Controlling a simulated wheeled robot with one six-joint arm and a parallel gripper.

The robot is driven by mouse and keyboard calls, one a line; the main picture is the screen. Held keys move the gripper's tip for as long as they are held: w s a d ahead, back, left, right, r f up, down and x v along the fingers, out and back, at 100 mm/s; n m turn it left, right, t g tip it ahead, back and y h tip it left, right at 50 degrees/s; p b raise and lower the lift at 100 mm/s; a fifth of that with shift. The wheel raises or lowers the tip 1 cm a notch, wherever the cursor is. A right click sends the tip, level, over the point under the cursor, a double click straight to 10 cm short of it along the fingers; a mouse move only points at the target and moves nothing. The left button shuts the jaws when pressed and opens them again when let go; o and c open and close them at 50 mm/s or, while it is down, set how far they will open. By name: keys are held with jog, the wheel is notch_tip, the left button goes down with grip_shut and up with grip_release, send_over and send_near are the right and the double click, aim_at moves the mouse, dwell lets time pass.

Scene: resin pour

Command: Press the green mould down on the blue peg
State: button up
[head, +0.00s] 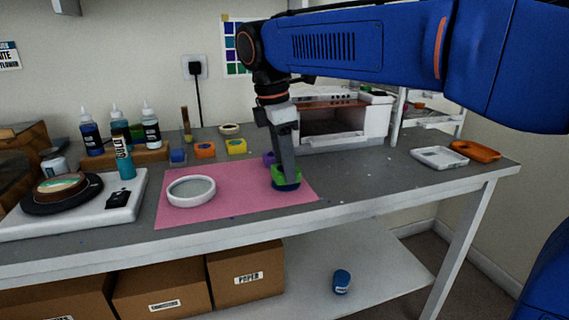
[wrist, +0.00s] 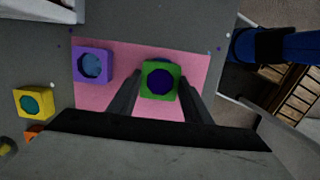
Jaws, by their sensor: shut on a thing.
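The green mould (head: 284,171) is a small square block with a round hole, over the pink mat (head: 228,207). My gripper (head: 284,164) points down and is shut on it; in the wrist view the fingers (wrist: 160,90) lie on either side of the green mould (wrist: 146,91). The dark blue peg (head: 287,187) shows as a rounded base just below the mould. In the wrist view, dark blue (wrist: 160,78) fills the mould's hole. The mould appears to sit at the peg, but I cannot tell how far down it is.
A purple mould (wrist: 93,64) stands behind, at the mat's edge. Yellow (head: 236,146), orange (head: 205,150) and blue (head: 178,155) moulds stand farther back. A white round dish (head: 191,191) is on the mat's left. A white oven (head: 345,125) stands behind; the bench's right front is clear.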

jog(key=shift+f, duration=0.75)
dwell(2.1)
jog(key=o, duration=1.6)
jog(key=shift+r, duration=0.15)
jog(key=shift+r, duration=3.85)
